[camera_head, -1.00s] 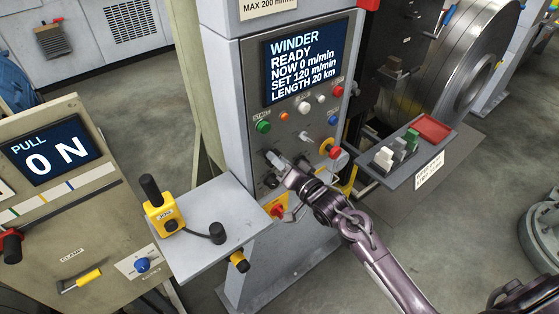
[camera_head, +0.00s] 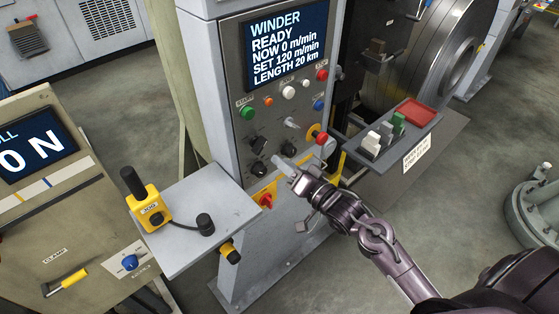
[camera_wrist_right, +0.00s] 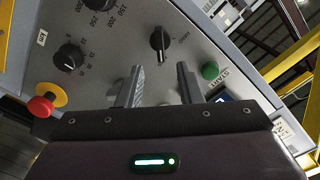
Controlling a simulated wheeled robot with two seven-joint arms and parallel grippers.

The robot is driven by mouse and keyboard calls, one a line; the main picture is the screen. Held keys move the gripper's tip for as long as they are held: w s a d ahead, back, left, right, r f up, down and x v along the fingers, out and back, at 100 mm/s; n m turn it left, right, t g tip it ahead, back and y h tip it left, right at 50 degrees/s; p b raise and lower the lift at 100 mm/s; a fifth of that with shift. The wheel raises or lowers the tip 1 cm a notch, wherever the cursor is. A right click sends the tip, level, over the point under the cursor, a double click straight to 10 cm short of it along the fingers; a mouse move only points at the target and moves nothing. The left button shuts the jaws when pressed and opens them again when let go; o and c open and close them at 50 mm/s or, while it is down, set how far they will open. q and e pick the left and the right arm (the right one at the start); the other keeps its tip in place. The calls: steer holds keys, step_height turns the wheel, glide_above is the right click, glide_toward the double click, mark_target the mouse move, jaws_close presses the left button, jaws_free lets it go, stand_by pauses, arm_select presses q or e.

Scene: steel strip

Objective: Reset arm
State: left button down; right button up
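My right gripper (camera_head: 280,163) is in front of the lower part of the winder control panel (camera_head: 240,175), its arm coming in from the lower right. In the right wrist view its two fingers (camera_wrist_right: 158,84) stand apart with nothing held between them. A black selector knob (camera_wrist_right: 160,40) shows beyond the fingertips, with a gap. Black knobs (camera_head: 258,145) on the panel are uncovered in the head view. My left gripper is not in view.
A grey shelf (camera_head: 205,225) with a yellow jog control (camera_head: 152,208) juts out left of the gripper. A red emergency button (camera_head: 320,138) is close on the right. A tray (camera_head: 385,160) with several blocks and a steel coil (camera_head: 440,55) are farther right.

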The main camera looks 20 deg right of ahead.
stand_by(0.4)
steer(key=s+d+f+n+g+h+b, duration=0.1)
steer(key=s+f+g+h, duration=0.2)
steer(key=f, duration=0.9)
steer(key=s+d+f+g, duration=0.15)
steer(key=s+f, duration=0.35)
steer(key=f, duration=0.7)
steer(key=s+d+f+n+g+h+b, duration=0.1)
steer(key=s+f+g+h, duration=0.2)
steer(key=f, duration=0.9)
steer(key=s+f+n+g, duration=0.2)
steer(key=s+f, duration=0.4)
steer(key=s, duration=0.4)
steer(key=s+f+n+g, duration=0.1)
steer(key=s+f+g, duration=0.2)
steer(key=s+f, duration=0.4)
steer(key=s+a+f+n+g, duration=0.1)
steer(key=s+f, duration=0.6)
steer(key=s, duration=0.7)
steer(key=shift+s+f+n+g+b, duration=0.2)
steer(key=shift+n+g+b, duration=0.15)
steer(key=shift+n+g, duration=0.7)
steer(key=shift+a+m, duration=0.1)
steer(key=shift+m, duration=0.15)
steer(key=shift+c, duration=0.2)
